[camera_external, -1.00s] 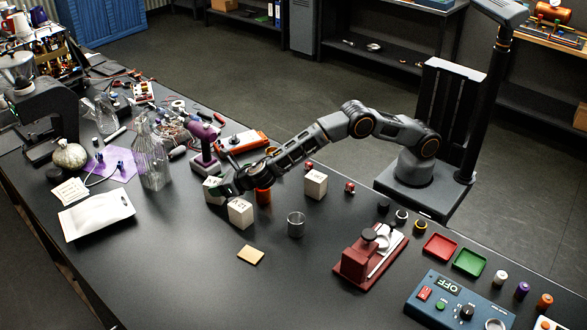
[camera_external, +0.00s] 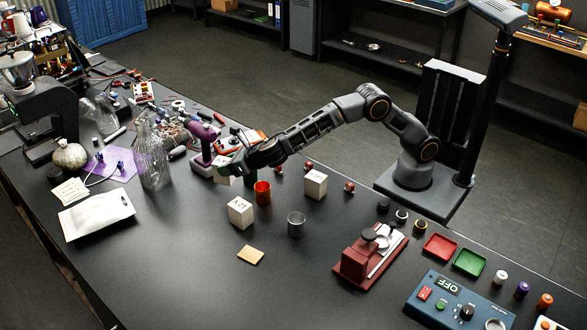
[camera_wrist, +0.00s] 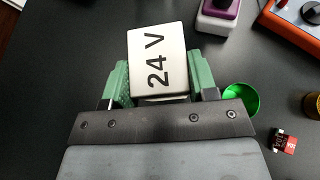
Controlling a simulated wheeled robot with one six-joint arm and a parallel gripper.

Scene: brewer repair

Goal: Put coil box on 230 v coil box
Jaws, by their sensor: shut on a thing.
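A white box marked "24 V" (camera_wrist: 158,62) is between the green fingers of my gripper (camera_wrist: 160,78) in the wrist view. My gripper (camera_external: 231,170) is shut on it. In the external view this box (camera_external: 223,177) is partly hidden by my gripper and seems raised off the black table. Two other white coil boxes stand on the table: one in front (camera_external: 240,213), one to the right (camera_external: 315,184). Both have dark marks on top that are too small to read, so I cannot tell which is the 230 V one.
A green cup (camera_wrist: 240,99) is right of my gripper. A purple device (camera_external: 203,145) stands close behind the held box. The table's front middle is mostly clear.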

